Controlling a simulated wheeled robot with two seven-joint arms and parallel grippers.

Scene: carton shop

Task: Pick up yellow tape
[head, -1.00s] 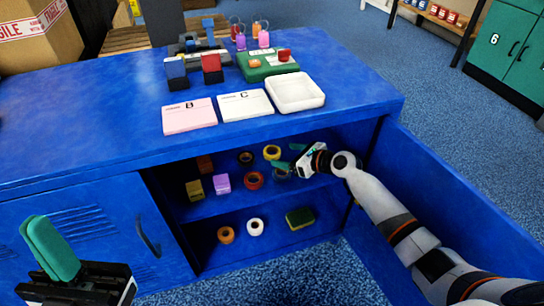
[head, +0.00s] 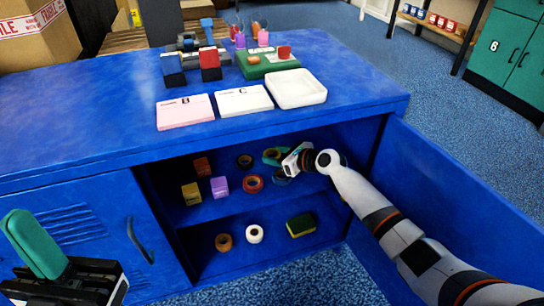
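The yellow tape (head: 269,154) lies on the upper shelf of the blue cabinet, toward the back, and is partly hidden by my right gripper. My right gripper (head: 274,156) reaches in from the right with its green fingers apart, one on each side of the tape. Whether the fingers touch it is too small to tell. My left gripper (head: 38,243) is at the lower left, in front of the cabinet's shut left door, away from the shelves. Only one green finger shows clearly on it.
The upper shelf also holds a black tape (head: 244,161), a red tape (head: 253,184), a blue tape (head: 281,178) and small blocks. The lower shelf has an orange tape (head: 224,242), a white tape (head: 254,234) and a sponge (head: 300,225). The open door (head: 440,215) stands right.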

